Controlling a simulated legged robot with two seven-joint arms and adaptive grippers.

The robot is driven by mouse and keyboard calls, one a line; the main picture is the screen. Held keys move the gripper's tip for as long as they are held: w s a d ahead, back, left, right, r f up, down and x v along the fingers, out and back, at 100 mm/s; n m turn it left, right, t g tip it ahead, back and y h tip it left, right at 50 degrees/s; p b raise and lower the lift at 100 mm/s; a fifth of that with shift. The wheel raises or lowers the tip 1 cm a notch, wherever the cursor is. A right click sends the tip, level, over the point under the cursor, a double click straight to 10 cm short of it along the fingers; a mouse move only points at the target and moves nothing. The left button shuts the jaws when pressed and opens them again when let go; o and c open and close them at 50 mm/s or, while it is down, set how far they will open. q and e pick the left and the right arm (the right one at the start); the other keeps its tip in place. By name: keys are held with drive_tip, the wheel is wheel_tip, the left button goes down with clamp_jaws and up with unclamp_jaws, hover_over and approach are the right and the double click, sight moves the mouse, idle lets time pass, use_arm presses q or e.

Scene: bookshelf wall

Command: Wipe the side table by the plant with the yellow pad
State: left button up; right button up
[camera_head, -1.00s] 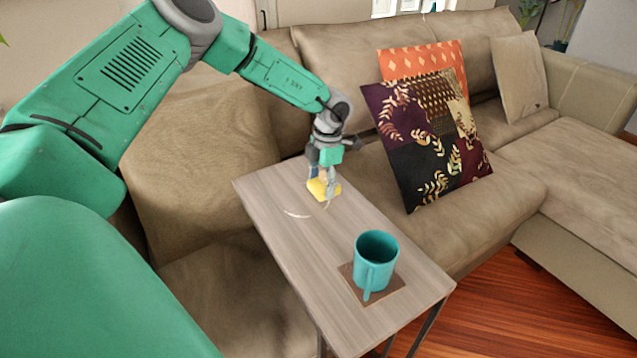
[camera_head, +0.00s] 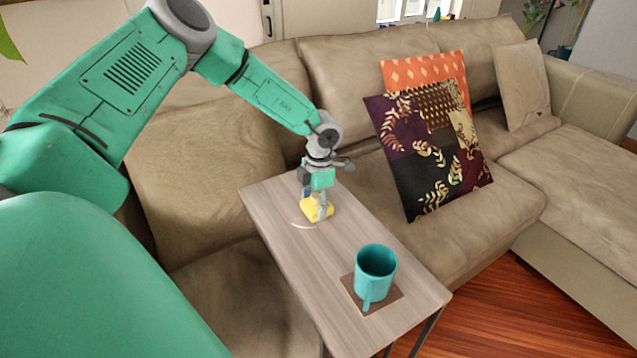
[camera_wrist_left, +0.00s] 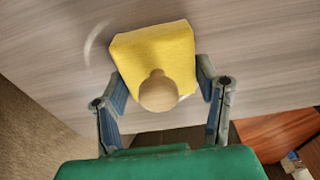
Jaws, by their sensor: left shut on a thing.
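My left gripper (camera_head: 317,202) is shut on the yellow pad (camera_head: 314,211) at the far part of the side table (camera_head: 330,260). The left wrist view shows the pad (camera_wrist_left: 162,52) with a round wooden knob (camera_wrist_left: 158,92) between the two fingers. The pad is down at the wood-grain tabletop; whether it presses on it is hard to tell. A pale curved mark (camera_head: 302,226) lies on the tabletop just left of the pad, and it also shows in the left wrist view (camera_wrist_left: 95,42). My right gripper is not in view.
A teal mug (camera_head: 375,272) stands on a brown square coaster (camera_head: 391,299) at the near end of the table. A beige sofa (camera_head: 225,165) surrounds the table's far side, with patterned cushions (camera_head: 432,150) on it. Bare tabletop lies between the pad and the mug.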

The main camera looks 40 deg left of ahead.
sight(299, 219)
use_arm(q)
drive_tip(key=s+p, duration=0.2)
drive_tip(key=s, duration=0.1)
drive_tip(key=shift+a, duration=0.4)
drive_tip(key=shift+s+a+f+p, duration=0.1)
drive_tip(key=shift+s+a+p, duration=0.15)
drive_tip(key=shift+s, duration=0.2)
drive_tip(key=shift+s+a+r+p, duration=0.15)
drive_tip(key=shift+s+r+p, duration=0.05)
drive_tip(key=shift+s+p, duration=0.7)
drive_tip(key=shift+s+a+p, duration=0.25)
drive_tip(key=shift+s+p, duration=0.25)
drive_tip(key=shift+s, duration=0.2)
drive_tip(key=shift+r+p, duration=0.35)
drive_tip(key=shift+p, duration=0.05)
wheel_tip(299, 219, up, 5)
drive_tip(key=p, duration=0.4)
drive_tip(key=shift+r+p, duration=0.15)
drive_tip(key=shift+p, duration=0.2)
